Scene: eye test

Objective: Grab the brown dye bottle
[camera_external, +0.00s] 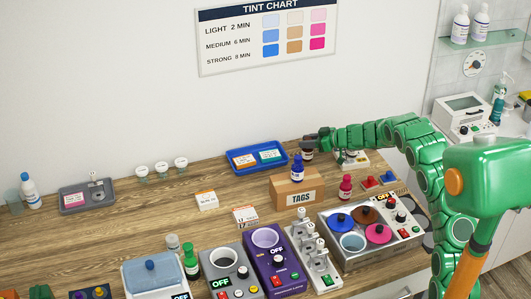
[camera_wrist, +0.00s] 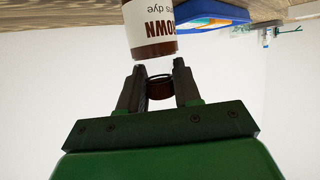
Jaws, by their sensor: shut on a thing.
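The brown dye bottle (camera_wrist: 151,30) has a white label with brown lettering, upside down in the wrist view. Its dark brown cap (camera_wrist: 161,89) sits between the two fingers of my gripper (camera_wrist: 159,84), which is shut on it. In the external view my gripper (camera_external: 311,142) is above the bottle (camera_external: 308,155), behind the cardboard TAGS box and right of the blue tray. The bottle's lower part is hidden in the external view, and its base is cut off in the wrist view. I cannot tell whether it touches the counter.
The blue tray (camera_external: 236,167) holds cards. Free wood shows left of the box.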

